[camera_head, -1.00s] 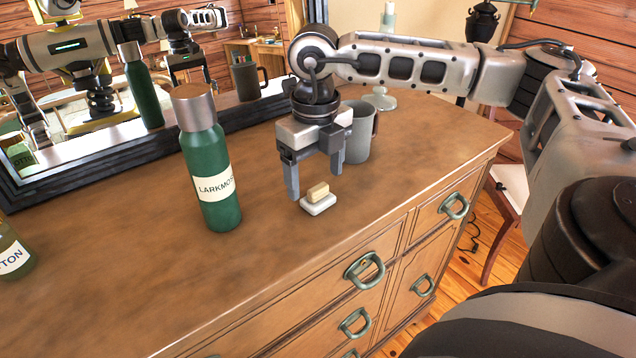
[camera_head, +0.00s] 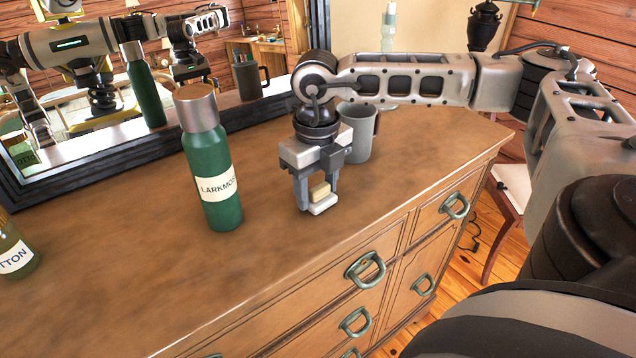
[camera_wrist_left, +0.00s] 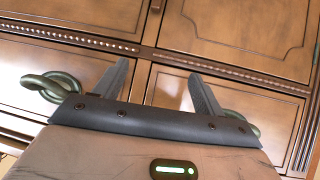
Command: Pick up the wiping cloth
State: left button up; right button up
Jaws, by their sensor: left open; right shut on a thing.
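A small tan block (camera_head: 320,190) sits on a small white base (camera_head: 323,206) on the dresser top; together they look like soap on a dish. My right gripper (camera_head: 319,197) points down over them, its fingers shut on the tan block, one at each side. The white base shows below and in front of the fingers and seems to be on the dresser. I cannot make out anything that is clearly a cloth. In the left wrist view, my left gripper (camera_wrist_left: 160,80) is open and empty, in front of the dresser's drawer fronts (camera_wrist_left: 90,55).
A green bottle (camera_head: 213,170) with a silver cap stands left of my right gripper. A grey mug (camera_head: 358,135) stands close behind it. Another labelled bottle (camera_head: 14,250) is at the left edge. A dark-framed mirror (camera_head: 90,150) lines the back. The dresser top (camera_head: 130,270) is clear in front.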

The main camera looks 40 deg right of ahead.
jog(key=shift+r, duration=0.5)
jog(key=s+a+r+b, duration=0.2)
jog(key=s+a+r, duration=0.4)
jog(key=s+r, duration=0.6)
jog(key=shift+s+a, duration=0.15)
jog(key=shift+a, duration=0.25)
jog(key=shift+f, duration=0.1)
